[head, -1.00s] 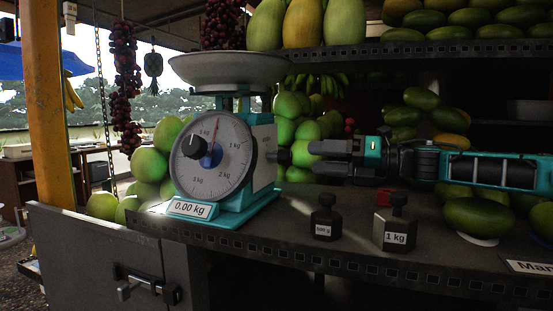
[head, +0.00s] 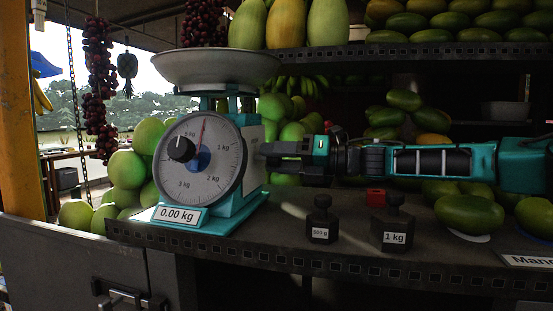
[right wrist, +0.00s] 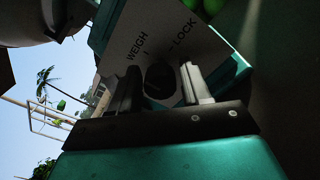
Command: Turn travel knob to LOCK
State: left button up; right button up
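A teal scale (head: 232,205) with a white dial and a steel pan stands on the counter, reading 0.00 kg. The travel knob (right wrist: 160,84) is dark and round, on a grey plate (right wrist: 150,30) marked WEIGH and LOCK in the right wrist view. Which mark the knob points to is too dark to tell. My right gripper (head: 266,151) is at the scale's right side, its fingers hiding the knob in the head view. In the right wrist view its fingers are open on either side of the knob, with a gap showing at the right. My left gripper is not in view.
A 500 g weight (head: 321,219) and a 1 kg weight (head: 393,224) stand on the counter below my right arm, with a small red item (head: 376,197) behind. Green fruit is piled behind the scale. A shelf (head: 400,55) of melons is above my arm.

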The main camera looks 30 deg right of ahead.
jog(key=c, duration=0.8)
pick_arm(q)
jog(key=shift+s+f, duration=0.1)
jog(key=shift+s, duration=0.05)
